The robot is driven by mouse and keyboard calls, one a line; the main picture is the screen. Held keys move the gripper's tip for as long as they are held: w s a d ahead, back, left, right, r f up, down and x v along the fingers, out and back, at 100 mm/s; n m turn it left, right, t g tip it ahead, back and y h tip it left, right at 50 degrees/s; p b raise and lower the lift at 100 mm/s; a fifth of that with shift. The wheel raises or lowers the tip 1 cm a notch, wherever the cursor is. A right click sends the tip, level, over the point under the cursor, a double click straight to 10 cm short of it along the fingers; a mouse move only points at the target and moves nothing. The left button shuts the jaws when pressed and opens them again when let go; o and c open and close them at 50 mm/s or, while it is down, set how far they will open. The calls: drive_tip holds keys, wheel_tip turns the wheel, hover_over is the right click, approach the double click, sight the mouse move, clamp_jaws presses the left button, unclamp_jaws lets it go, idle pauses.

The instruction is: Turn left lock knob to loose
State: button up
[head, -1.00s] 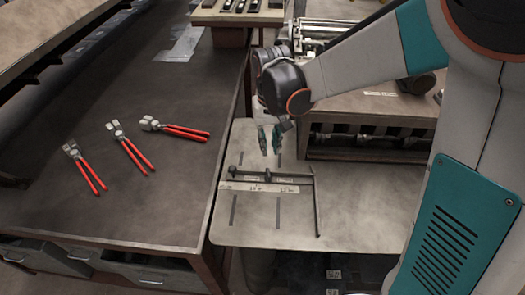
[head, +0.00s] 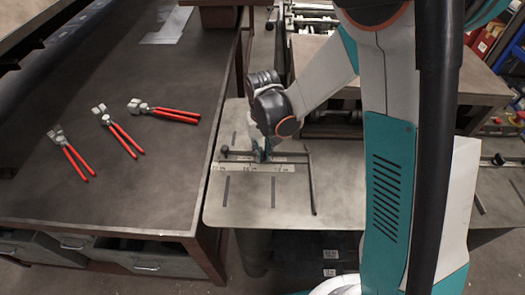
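A fence gauge with a white ruled scale (head: 240,167) lies on the grey metal plate (head: 240,210). A dark bar runs along the gauge's far side, and a long thin rod (head: 311,185) crosses its right end. A small dark knob (head: 225,150) stands at the bar's left end. Another dark knob (head: 257,156) is near the bar's middle, mostly hidden by my fingers. My gripper (head: 262,150) points down at this middle knob, its fingertips at or around it. Whether the fingers touch or are closed on it cannot be made out.
Three red-handled pliers (head: 120,130) lie on the dark workbench (head: 140,190) to the left. A heavy machine bed (head: 330,65) stands behind the plate. At the far right another bar with a dark knob (head: 498,160) shows.

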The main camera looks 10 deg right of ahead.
clamp_jaws()
drive_tip(key=shift+n, duration=0.3)
drive_tip(key=n+b, duration=0.1)
drive_tip(key=n, duration=0.2)
drive_tip(key=n+b, duration=0.1)
drive_tip(key=n, duration=0.2)
drive_tip(key=shift+w+d, duration=0.1)
drive_tip(key=shift+d, duration=0.1)
drive_tip(key=n+b, duration=0.1)
drive_tip(key=n, duration=0.3)
drive_tip(key=shift+w+d+n, duration=0.1)
drive_tip(key=shift+n, duration=0.2)
drive_tip(key=shift+w+n, duration=0.15)
drive_tip(key=shift+n, duration=1.75)
unclamp_jaws()
